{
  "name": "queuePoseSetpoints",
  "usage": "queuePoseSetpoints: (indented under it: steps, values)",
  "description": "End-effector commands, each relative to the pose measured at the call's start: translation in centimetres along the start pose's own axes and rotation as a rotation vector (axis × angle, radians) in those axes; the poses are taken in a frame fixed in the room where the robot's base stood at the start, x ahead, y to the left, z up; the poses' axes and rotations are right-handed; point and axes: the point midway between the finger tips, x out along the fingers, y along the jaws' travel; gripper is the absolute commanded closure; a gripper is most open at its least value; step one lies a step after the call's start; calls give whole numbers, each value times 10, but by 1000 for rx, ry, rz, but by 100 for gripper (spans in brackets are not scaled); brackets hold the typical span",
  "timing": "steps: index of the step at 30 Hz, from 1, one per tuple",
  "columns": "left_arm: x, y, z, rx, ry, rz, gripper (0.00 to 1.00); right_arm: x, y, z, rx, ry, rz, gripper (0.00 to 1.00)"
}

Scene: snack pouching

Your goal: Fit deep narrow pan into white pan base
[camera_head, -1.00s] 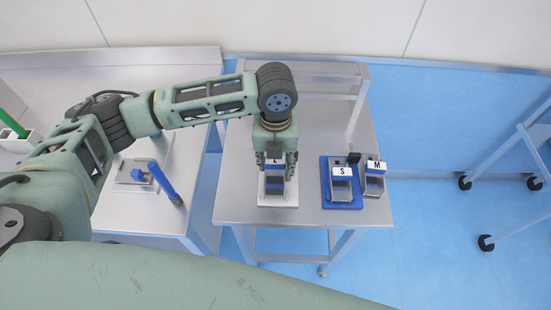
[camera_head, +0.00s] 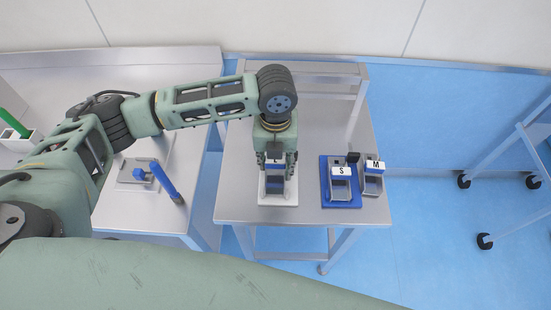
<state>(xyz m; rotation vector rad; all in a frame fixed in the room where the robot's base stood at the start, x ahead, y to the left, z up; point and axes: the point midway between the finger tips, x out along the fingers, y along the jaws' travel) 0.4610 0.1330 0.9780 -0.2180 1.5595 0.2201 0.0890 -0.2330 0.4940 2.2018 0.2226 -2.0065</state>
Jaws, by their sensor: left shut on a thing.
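The pan marked L (camera_head: 275,183) is a narrow metal pan with a blue label strip, partly hidden by my gripper. It stands over the white pan base (camera_head: 278,200) near the front of the small metal table. My left gripper (camera_head: 276,166) points down and is shut on this pan. I cannot tell whether the pan is fully seated in the base. My right gripper is not in view.
A blue base (camera_head: 327,200) holds a pan marked S (camera_head: 341,184) to the right. A pan marked M (camera_head: 373,179) stands beside it. The metal table (camera_head: 240,200) is clear behind and left of the white base. Another bench (camera_head: 180,65) stands left.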

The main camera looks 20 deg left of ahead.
Motion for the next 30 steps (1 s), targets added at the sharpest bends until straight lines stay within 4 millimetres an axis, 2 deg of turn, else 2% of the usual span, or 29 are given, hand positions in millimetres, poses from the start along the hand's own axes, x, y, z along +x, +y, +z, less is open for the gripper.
queuePoseSetpoints:
  steps: [11,30]
  values:
    - [2,0,0,0,0,0,95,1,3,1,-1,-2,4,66]
    - [18,0,0,0,0,-1,95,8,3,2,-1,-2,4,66]
